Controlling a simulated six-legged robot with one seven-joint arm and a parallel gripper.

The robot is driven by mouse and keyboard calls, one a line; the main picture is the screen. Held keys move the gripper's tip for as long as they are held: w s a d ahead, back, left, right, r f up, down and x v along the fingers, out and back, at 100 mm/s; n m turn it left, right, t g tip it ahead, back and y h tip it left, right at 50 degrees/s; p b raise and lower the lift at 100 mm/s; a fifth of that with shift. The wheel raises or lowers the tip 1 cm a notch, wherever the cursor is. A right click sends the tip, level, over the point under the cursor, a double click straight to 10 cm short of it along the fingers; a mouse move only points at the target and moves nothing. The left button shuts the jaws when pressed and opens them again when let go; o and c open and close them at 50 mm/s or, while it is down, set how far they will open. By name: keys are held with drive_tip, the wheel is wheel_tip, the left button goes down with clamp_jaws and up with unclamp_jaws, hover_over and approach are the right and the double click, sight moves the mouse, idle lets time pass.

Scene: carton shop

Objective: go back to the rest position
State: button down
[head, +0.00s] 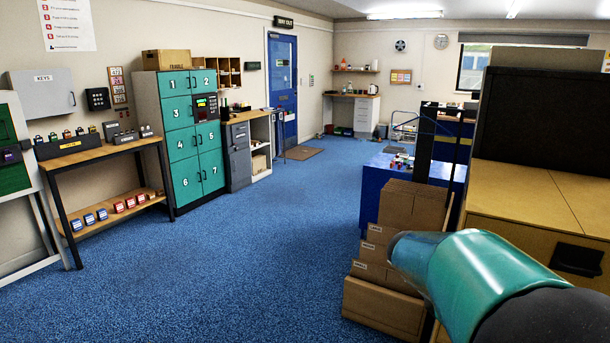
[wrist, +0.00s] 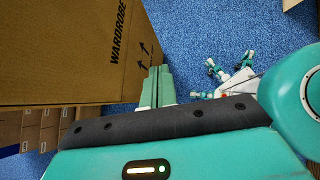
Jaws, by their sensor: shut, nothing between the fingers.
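In the wrist view my gripper (wrist: 157,87) is at the centre, its two pale green fingers closed together with nothing between them. The fingertips show close beside a large brown carton marked WARDROBE (wrist: 70,50); I cannot tell whether they touch it. In the head view my teal arm (head: 480,265) reaches in from the lower right, and the gripper itself is out of that picture. My own legs and body show at the right of the wrist view.
A blue table (head: 371,190) is behind the cartons. A wooden bench (head: 98,153) and teal lockers (head: 190,140) line the left wall. The blue floor (head: 240,250) between is clear.

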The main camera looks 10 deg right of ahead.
drive_tip(key=s+a+r+m+t+y, duration=0.1)
drive_tip(key=s+a+m+t+y, duration=0.1)
drive_tip(key=a, duration=0.6)
drive_tip(key=s+a+r+m+t+y, duration=0.1)
drive_tip(key=s+a+m+t+y, duration=0.2)
drive_tip(key=a+m, duration=0.3)
drive_tip(key=s+a+r+m+t+y, duration=0.1)
drive_tip(key=s+a+m+t+y, duration=0.2)
drive_tip(key=a, duration=0.9)
drive_tip(key=shift+m+t, duration=0.7)
drive_tip(key=shift+m, duration=0.1)
drive_tip(key=shift+a, duration=0.1)
